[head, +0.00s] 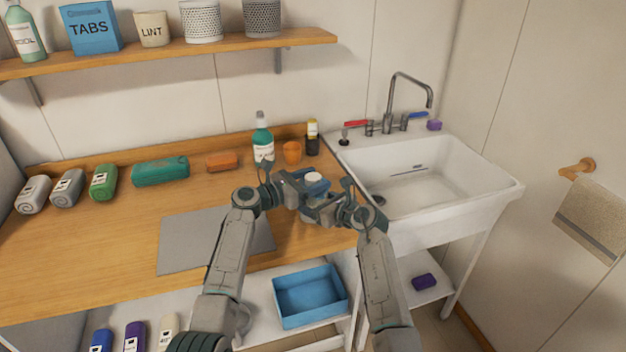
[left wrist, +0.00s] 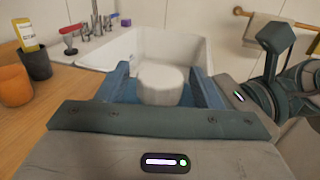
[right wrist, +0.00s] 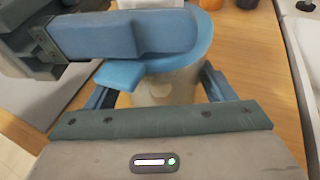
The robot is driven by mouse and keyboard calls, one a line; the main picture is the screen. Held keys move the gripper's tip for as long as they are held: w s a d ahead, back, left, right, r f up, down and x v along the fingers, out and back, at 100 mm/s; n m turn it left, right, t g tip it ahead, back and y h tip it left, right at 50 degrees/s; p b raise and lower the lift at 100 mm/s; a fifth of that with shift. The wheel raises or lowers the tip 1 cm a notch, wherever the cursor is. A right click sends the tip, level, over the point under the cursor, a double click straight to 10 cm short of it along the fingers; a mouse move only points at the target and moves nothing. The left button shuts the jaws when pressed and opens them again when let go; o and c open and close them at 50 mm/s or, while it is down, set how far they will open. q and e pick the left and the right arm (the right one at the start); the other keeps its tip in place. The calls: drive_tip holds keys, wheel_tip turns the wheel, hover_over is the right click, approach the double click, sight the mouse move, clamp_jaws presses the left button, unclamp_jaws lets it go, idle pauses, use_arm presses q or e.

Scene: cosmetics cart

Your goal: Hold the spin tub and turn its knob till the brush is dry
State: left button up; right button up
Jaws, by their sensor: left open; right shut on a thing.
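The spin tub (head: 318,189) stands near the counter's right end, mostly hidden by my grippers. The right wrist view shows its pale body (right wrist: 165,88) and blue lid (right wrist: 202,38). Its white round knob (head: 314,177) is on top, and the left wrist view shows the knob (left wrist: 160,82) large. My left gripper (head: 305,180) is open, with a blue finger on either side of the knob; I cannot tell whether they touch it. My right gripper (right wrist: 158,92) is shut on the tub's body, below the lid. I cannot see the brush.
An orange cup (head: 292,152), green bottle (head: 262,140) and dark cup with a yellow tube (head: 312,142) stand behind the tub. The white sink (head: 430,180) is to the right. A grey mat (head: 190,245) lies to the left. A blue tray (head: 310,297) sits below the counter.

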use_arm(q)
drive_tip(key=shift+c, duration=0.4)
drive_tip(key=c, duration=0.9)
drive_tip(key=shift+n+t+y, duration=1.5)
drive_tip(key=shift+t, duration=0.3)
drive_tip(key=o, duration=1)
drive_tip(key=v, duration=1.2)
